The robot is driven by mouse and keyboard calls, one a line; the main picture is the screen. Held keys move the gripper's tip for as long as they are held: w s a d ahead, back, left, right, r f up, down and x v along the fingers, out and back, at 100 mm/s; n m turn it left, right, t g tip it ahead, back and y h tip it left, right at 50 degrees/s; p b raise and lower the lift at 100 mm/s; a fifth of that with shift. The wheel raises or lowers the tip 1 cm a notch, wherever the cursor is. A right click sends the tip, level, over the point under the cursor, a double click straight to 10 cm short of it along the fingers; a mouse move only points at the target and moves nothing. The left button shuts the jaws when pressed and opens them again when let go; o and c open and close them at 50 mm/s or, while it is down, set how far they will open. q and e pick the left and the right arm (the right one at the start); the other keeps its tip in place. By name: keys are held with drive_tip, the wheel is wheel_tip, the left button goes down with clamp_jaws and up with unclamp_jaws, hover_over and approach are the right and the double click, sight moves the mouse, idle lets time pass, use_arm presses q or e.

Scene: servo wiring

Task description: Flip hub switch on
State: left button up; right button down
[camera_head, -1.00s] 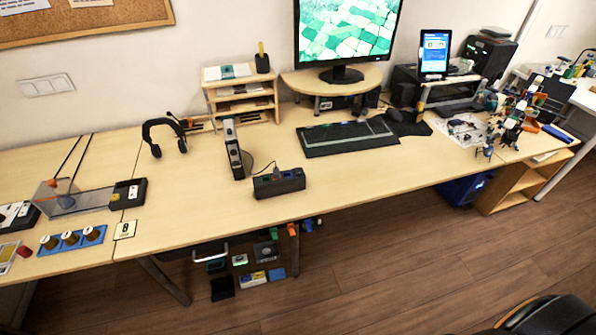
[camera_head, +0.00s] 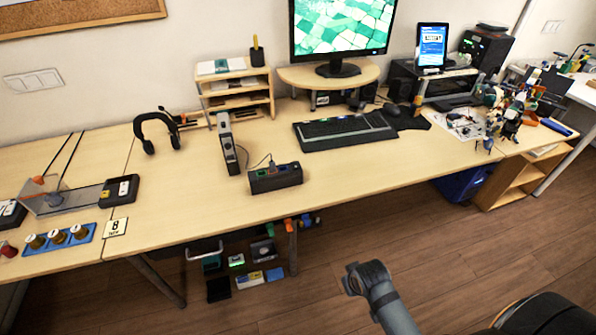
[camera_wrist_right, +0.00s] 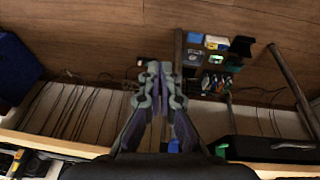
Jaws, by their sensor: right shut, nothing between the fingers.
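The hub (camera_head: 276,178) is a dark box with a row of coloured spots on its top, lying near the front edge of the desk in the head view. A thin cable runs from its back. Its switch is too small to make out. My right gripper (camera_head: 356,278) is low in the head view, in front of the desk and to the right of the hub, apart from it. In the right wrist view, the right gripper's fingers (camera_wrist_right: 160,82) meet with nothing between them. My left gripper is not in view.
A keyboard (camera_head: 345,132) lies behind and right. The desk (camera_head: 375,170) is bare right of the hub. Below the desk are a tray and several small items (camera_head: 249,280).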

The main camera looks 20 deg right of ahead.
drive_tip(key=w+a+r+t, duration=0.2)
drive_tip(key=w+r+t, duration=0.3)
drive_tip(key=w+r, duration=0.7)
drive_tip(key=w+a+r+t, duration=0.2)
drive_tip(key=w+r+t, duration=0.3)
drive_tip(key=w+r, duration=0.6)
drive_tip(key=w, duration=0.3)
drive_tip(key=shift+w+a+r+m+y+b, duration=0.2)
drive_tip(key=shift+a+r+m+y+b, duration=0.15)
drive_tip(key=shift+a+m+y, duration=0.05)
hover_over(295, 165)
drive_tip(key=s, duration=0.3)
wheel_tip(295, 165, down, 4)
drive_tip(key=shift+s+f, duration=0.2)
drive_tip(key=shift+f, duration=0.7)
drive_tip(key=shift+s+f, duration=0.15)
drive_tip(key=shift+f, duration=0.75)
